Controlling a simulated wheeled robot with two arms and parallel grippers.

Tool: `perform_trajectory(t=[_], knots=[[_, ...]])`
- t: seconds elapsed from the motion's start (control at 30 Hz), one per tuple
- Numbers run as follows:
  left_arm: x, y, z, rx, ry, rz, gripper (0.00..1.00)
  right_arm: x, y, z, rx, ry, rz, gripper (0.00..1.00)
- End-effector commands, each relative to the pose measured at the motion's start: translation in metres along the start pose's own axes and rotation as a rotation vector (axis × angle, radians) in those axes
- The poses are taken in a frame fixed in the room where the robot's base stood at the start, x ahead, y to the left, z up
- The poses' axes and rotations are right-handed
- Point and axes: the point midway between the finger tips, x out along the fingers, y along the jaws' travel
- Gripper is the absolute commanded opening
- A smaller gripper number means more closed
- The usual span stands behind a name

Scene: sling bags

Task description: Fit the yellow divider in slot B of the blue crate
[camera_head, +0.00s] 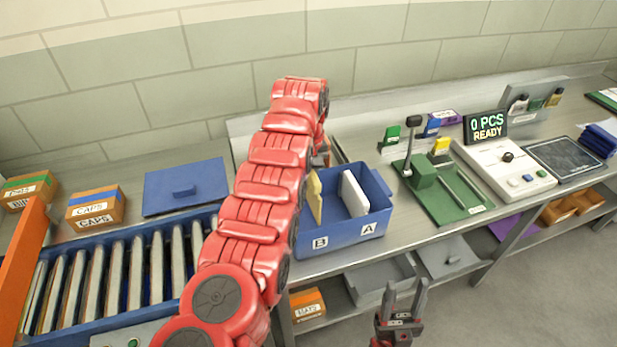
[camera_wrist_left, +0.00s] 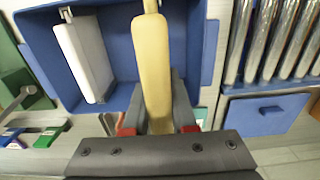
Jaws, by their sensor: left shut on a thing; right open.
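The blue crate (camera_head: 345,238) stands on the bench with labels B and A on its front; it also shows in the left wrist view (camera_wrist_left: 118,20). A white divider (camera_head: 354,194) stands in it on the A side. The yellow divider (camera_head: 314,196) is upright on the B side, partly hidden by my left arm. In the left wrist view my left gripper (camera_wrist_left: 160,100) is shut on the yellow divider (camera_wrist_left: 152,60), which reaches over the crate interior. I cannot tell whether it sits in the slot. My right gripper (camera_head: 406,288) is open and empty, low in front of the bench.
A blue lid (camera_head: 186,187) lies left of the crate, behind a roller conveyor (camera_head: 110,285). Boxes of caps (camera_head: 96,207) stand at the left. A green lever fixture (camera_head: 440,190) and a counting scale (camera_head: 503,168) stand to the right. Grey bins sit on the lower shelf.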

Motion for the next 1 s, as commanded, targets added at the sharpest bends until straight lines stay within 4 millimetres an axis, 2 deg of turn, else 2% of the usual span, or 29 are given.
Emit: perform_trajectory(t=[0.13,0.67,1.0], knots=[[0.0064,0.0003,-0.0001,0.000,0.001,0.001,0.00,-0.0043,-0.0002,0.0007,0.000,0.000,0.000,0.50],[0.0061,0.0003,-0.0001,0.000,0.001,0.001,0.00,-0.0041,-0.0002,0.0007,0.000,0.000,0.000,0.50],[0.0072,0.0002,0.0003,0.000,0.000,0.001,0.00,-0.0121,-0.0006,0.0020,0.000,0.000,0.000,0.50]])
